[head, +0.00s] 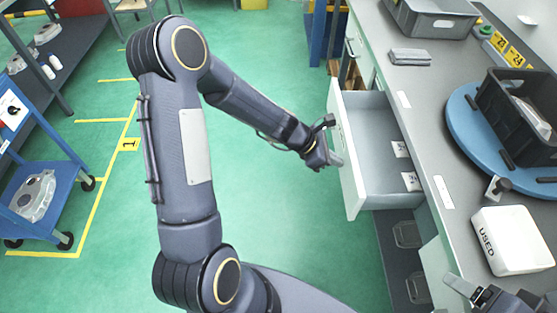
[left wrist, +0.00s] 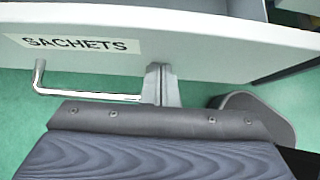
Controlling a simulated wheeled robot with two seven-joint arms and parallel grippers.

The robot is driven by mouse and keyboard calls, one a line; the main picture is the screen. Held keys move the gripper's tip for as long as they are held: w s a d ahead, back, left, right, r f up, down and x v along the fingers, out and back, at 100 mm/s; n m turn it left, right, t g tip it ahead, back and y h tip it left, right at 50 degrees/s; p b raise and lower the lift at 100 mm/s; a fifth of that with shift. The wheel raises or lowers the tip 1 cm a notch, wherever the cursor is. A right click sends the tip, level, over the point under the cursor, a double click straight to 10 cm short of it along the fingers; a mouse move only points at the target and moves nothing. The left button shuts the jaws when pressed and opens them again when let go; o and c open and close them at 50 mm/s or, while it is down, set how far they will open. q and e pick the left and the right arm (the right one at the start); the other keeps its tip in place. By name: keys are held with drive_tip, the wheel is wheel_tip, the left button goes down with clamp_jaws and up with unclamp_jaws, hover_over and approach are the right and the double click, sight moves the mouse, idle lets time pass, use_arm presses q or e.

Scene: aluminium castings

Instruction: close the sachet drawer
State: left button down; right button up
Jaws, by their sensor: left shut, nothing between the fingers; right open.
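The sachet drawer (head: 350,165) is pulled out from the bench, with its white front facing my left arm. Small sachets (head: 411,181) lie inside it. In the left wrist view, its front (left wrist: 205,55) carries a label (left wrist: 80,44) reading SACHETS, and a metal bar handle (left wrist: 85,95) shows below the label. My left gripper (head: 336,158) is shut and empty at the drawer front. In the left wrist view, its fingers (left wrist: 160,80) are right of the label, at the front panel; I cannot tell whether they touch. My right gripper (head: 463,287) is open at the bottom right, over the bench edge.
The bench top (head: 440,130) holds a blue turntable (head: 465,125) with a black crate (head: 505,105), a white box marked USED (head: 508,240) and a grey bin (head: 432,18). A blue cart (head: 48,155) stands at the left. The green floor left of the drawer is clear.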

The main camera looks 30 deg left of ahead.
use_arm(q)
drive_tip(key=p, duration=0.5)
hover_over(389, 173)
drive_tip(key=shift+a, duration=0.2)
drive_tip(key=shift+d+r, duration=0.15)
drive_tip(key=shift+d, duration=0.1)
